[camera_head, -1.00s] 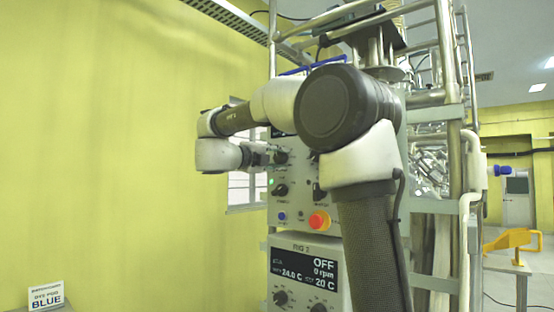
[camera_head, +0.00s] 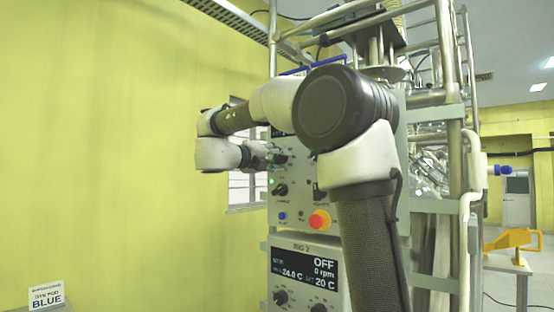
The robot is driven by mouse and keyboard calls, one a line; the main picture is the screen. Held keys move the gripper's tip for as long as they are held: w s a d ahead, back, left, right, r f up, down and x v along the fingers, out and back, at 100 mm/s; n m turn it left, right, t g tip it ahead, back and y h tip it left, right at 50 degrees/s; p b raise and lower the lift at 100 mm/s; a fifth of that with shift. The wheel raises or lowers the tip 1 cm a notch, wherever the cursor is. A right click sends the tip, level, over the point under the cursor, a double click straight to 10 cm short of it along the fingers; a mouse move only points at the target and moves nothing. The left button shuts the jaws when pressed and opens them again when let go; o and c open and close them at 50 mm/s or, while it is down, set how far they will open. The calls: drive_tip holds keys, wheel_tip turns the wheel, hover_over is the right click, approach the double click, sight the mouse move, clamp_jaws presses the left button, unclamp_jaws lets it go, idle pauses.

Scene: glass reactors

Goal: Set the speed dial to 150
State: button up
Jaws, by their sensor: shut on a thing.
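My gripper (camera_head: 273,154) is at the upper control panel (camera_head: 298,212), at its upper left, shut on a dark dial (camera_head: 281,157). The fingers and my wrist hide much of this dial, and its scale and pointer cannot be read. My arm covers the right part of the panel and most of the display above. I cannot read any label that tells which dial is the speed dial.
Below the held dial are a black knob (camera_head: 280,190), a blue button (camera_head: 282,216) and a red emergency button (camera_head: 319,220). A lower panel with a display (camera_head: 305,272) reads OFF, 0 rpm. A yellow wall (camera_head: 100,150) stands at left.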

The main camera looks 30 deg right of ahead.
drive_tip(key=shift+f, duration=0.15)
drive_tip(key=o, duration=1)
drive_tip(key=shift+o, duration=0.2)
drive_tip(key=v, duration=1.2)
